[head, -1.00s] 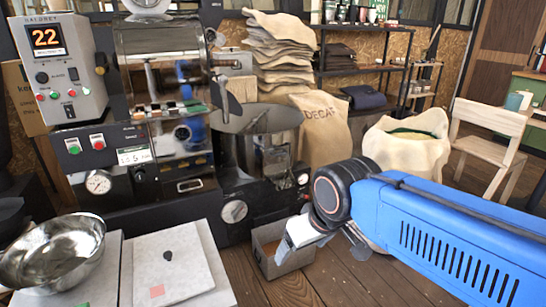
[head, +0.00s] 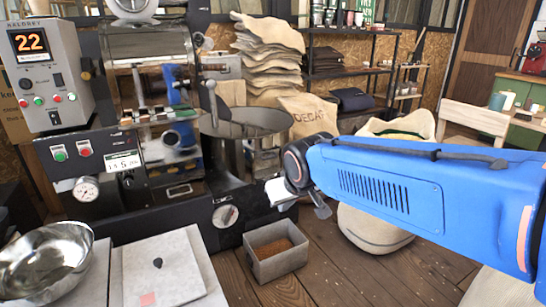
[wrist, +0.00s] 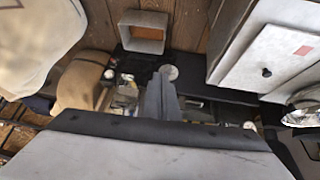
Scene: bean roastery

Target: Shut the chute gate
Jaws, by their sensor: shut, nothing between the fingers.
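The roaster (head: 155,110) stands at left in the head view, with a glossy drum front. A pale lever (head: 213,100) with a round knob hangs at the right of the drum; I cannot tell for sure which part is the chute gate. My arm hides part of the floor and sack behind.
A grey bin (head: 277,258) with brown contents stands on the floor below my gripper. A round cooling tray (head: 245,122) is behind. An open sack (head: 375,225) stands right. Floor between is clear.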

